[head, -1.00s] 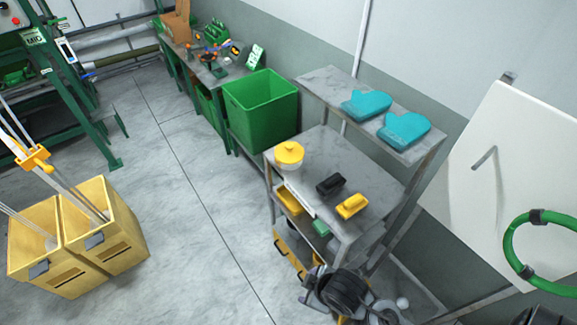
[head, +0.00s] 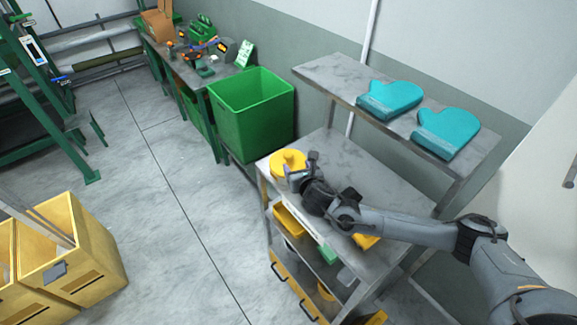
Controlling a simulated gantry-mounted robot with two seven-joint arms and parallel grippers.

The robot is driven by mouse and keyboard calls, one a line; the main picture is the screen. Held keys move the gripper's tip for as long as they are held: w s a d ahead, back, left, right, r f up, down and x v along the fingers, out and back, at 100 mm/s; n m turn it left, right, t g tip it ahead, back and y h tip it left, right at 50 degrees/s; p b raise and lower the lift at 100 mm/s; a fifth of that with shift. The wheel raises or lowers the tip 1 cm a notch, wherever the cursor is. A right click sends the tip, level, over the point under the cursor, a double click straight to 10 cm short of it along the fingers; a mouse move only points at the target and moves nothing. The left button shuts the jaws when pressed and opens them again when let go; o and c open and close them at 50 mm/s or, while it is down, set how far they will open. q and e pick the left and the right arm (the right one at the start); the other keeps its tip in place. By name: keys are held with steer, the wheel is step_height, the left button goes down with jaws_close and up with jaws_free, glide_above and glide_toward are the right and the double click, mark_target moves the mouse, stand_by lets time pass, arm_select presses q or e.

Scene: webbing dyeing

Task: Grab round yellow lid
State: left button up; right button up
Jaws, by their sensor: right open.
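The round yellow lid (head: 286,161) sits at the left end of the upper work surface of the grey shelf unit. In the earlier view it tops a white bowl, which is now mostly hidden. My right gripper (head: 297,174) is at the lid's right front side, with its open jaws overlapping the lid's edge in the picture. I cannot tell whether the fingers touch the lid. My right arm reaches in from the right across the shelf. My left gripper is not in view.
Two teal mitts (head: 390,97) lie on the raised back shelf (head: 322,72). A green bin (head: 252,113) stands behind the unit. A yellow block (head: 366,241) is partly hidden under my arm. Yellow crates (head: 86,252) stand on the floor at left, with clear floor between.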

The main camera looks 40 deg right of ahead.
mark_target(289, 155)
steer(key=shift+p+x, duration=0.55)
steer(key=shift+x, duration=4.35)
steer(key=shift+w+a+r, duration=0.1)
steer(key=c, duration=1.1)
steer(key=shift+r, duration=0.15)
